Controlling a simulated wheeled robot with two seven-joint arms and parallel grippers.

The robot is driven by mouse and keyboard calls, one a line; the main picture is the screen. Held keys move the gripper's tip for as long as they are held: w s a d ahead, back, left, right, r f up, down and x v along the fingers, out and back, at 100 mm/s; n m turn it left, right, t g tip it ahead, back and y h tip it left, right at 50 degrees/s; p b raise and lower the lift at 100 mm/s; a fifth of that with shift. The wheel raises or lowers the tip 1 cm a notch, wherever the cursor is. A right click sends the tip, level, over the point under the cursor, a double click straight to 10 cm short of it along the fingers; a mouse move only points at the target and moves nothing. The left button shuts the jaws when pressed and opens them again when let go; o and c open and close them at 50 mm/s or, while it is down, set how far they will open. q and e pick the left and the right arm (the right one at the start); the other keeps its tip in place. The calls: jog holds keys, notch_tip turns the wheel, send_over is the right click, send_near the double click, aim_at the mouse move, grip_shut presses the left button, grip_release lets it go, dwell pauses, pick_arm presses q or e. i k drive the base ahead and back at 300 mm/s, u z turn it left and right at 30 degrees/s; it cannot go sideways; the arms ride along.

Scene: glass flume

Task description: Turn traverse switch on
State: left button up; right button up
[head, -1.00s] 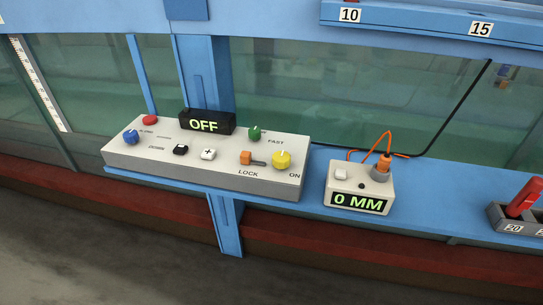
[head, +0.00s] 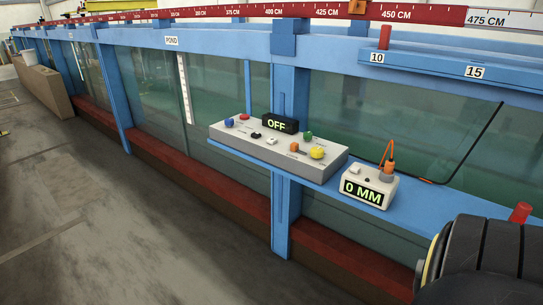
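A grey control box (head: 270,155) sits on the blue shelf along the flume. Its black display (head: 279,123) reads OFF. On its top are a blue knob (head: 229,123), a red button (head: 244,117), a black switch (head: 255,135), a white switch (head: 271,141), an orange block (head: 294,147), a green knob (head: 307,136) and a yellow knob (head: 317,153). The small lettering is unreadable, so I cannot tell which control is the traverse switch. Neither gripper is in view; a black, yellow-edged part of my arm (head: 485,262) fills the lower right corner.
A grey box (head: 366,190) reading 0 MM, with an orange cable, stands right of the control box. A blue upright (head: 282,215) stands beneath the control box. A red ruler rail (head: 230,12) runs along the top. The floor at left is clear.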

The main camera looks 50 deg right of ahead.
aim_at(317, 153)
jog(key=u, duration=0.15)
jog(key=i, duration=1)
jog(key=z, duration=1.1)
jog(key=i, duration=1.1)
jog(key=z, duration=1.15)
jog(key=i, duration=0.15)
jog(key=z, duration=0.35)
